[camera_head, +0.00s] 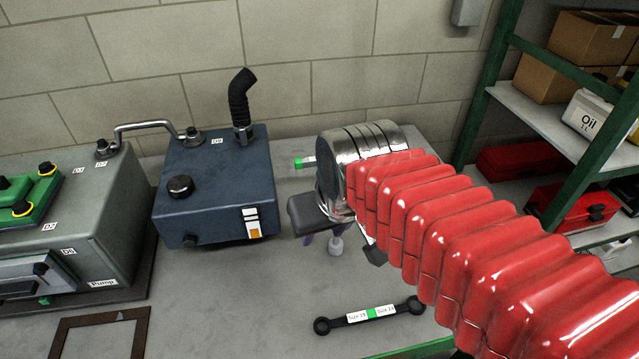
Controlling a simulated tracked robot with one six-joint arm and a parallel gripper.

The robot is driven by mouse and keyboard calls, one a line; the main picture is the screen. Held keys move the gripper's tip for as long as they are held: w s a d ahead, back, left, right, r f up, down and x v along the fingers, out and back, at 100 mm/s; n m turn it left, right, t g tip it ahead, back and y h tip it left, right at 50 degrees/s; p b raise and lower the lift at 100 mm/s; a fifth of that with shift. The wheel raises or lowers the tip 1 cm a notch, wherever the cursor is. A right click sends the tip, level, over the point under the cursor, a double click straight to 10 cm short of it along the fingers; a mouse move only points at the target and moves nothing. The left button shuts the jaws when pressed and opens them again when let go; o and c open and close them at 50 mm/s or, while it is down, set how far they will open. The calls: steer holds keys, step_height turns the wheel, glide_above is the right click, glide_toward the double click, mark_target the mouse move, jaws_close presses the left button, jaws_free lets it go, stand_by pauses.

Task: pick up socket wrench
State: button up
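My gripper (338,236) points down over the bench, below a shiny metal wrist at the end of my red-sleeved arm. Dark finger parts show at its left and lower right, with purple bits beneath. A small light grey knob or rod end (336,246) shows under it. I cannot tell whether it is held. A light bar with a green end (304,162) sticks out left from behind the wrist and may be part of the socket wrench; the rest is hidden. A black double-ended wrench (370,315) with white size labels and a green mark lies flat in front, apart from my gripper.
A blue tank (215,195) with a black hose stands left of my gripper. A grey pump unit (95,225) is farther left, with a brown frame (98,318) in front. A green shelf rack (500,80) stands right.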

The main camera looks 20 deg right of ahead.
steer(key=w+d+r+m+g, duration=0.1)
steer(key=w+d+m+g, duration=0.2)
steer(key=w, duration=0.6)
steer(key=w+d+r+m, duration=0.1)
steer(key=w+d+m, duration=0.35)
steer(key=w, duration=0.35)
steer(key=m+g, duration=0.1)
steer(key=m, duration=0.7)
glide_toward(320, 157)
steer(key=shift+w, duration=0.1)
steer(key=r+m, duration=0.1)
steer(key=m, duration=0.1)
steer(key=r+m, duration=0.1)
steer(key=m, duration=0.1)
steer(key=shift+d+g, duration=0.15)
steer(key=shift+g, duration=0.15)
steer(key=shift+f, duration=0.15)
step_height(320, 157, down, 8)
steer(key=shift+f, duration=0.25)
steer(key=shift+f, duration=0.1)
